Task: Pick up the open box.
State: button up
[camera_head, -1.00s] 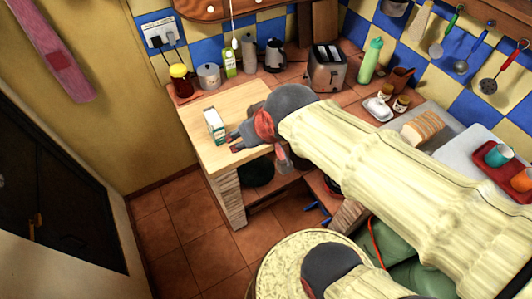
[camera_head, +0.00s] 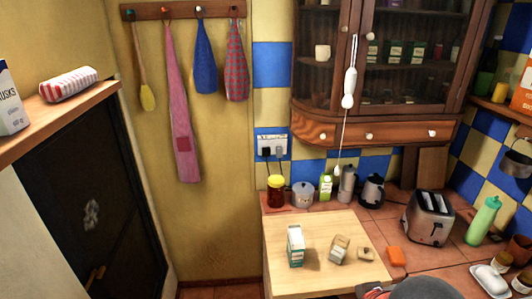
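A white and green carton (camera_head: 295,246) stands upright on the left part of the light wooden worktop (camera_head: 285,280). To its right stands a small beige box-like item (camera_head: 339,248) with a dark label. I cannot tell for certain which of the two is the open box, as their tops are too small to read. Only a dark grey and red piece of my arm shows at the bottom edge, right of the worktop. My gripper's fingers are out of the picture.
A small beige piece (camera_head: 366,253) and an orange block (camera_head: 397,256) lie to the right. Behind stand a yellow-lidded jar (camera_head: 276,191), a grey canister (camera_head: 303,195), a green carton (camera_head: 326,187), a kettle (camera_head: 372,191) and a toaster (camera_head: 430,218). A cabinet (camera_head: 375,130) hangs above.

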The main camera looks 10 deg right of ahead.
aim_at(296, 244)
jog(key=i+j+u, duration=0.2)
jog(key=i+j, duration=0.9)
jog(key=i, duration=0.05)
